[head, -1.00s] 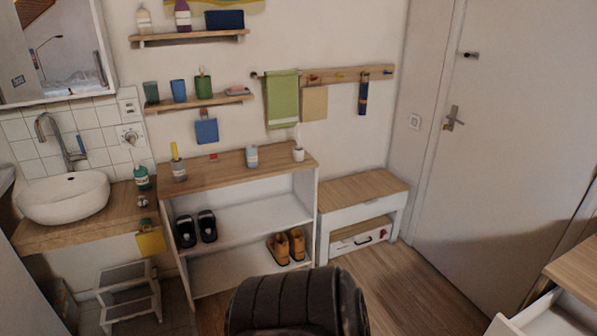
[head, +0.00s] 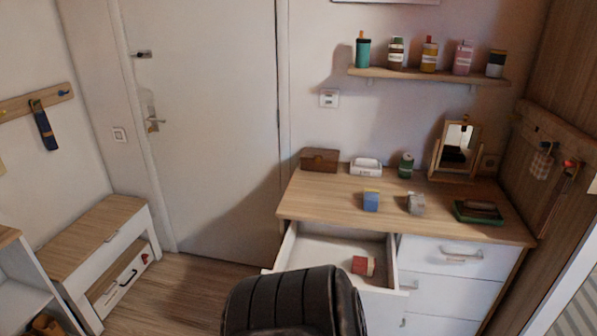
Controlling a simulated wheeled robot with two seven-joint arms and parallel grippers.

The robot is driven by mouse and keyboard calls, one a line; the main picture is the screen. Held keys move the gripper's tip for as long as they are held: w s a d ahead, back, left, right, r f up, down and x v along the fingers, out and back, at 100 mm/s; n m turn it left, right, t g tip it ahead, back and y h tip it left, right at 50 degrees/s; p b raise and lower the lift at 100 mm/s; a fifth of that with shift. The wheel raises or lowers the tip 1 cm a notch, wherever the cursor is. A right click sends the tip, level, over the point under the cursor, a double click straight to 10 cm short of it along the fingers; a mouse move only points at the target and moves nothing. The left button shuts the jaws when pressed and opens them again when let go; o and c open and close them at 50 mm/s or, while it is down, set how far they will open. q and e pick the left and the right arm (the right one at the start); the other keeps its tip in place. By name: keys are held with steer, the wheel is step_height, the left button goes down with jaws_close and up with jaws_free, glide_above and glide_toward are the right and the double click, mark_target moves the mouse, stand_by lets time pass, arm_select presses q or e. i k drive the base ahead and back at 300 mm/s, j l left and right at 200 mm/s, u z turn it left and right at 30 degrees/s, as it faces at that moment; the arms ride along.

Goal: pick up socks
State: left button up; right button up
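A small red bundle with a pale part (head: 363,265), perhaps rolled socks, lies in the open top-left drawer (head: 320,246) of the white dresser. A blue bundle with a yellowish top (head: 371,202) and a grey bundle (head: 416,205) rest on the wooden dresser top (head: 320,200); I cannot tell for certain whether they are socks. Neither of my grippers is in view. My own dark body part covers the lower middle and hides the drawer's front left area.
At the back of the dresser top stand a brown box (head: 320,160), a white tissue box (head: 366,168), a green can (head: 405,165) and a mirror (head: 455,150). A green tray (head: 478,212) lies at right. A closed door (head: 205,120) and a bench (head: 95,240) are left.

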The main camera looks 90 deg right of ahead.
mark_target(415, 200)
steer(key=j+z, duration=0.1)
steer(key=z, duration=3.9)
steer(key=i+l, duration=0.05)
steer(key=l, duration=0.05)
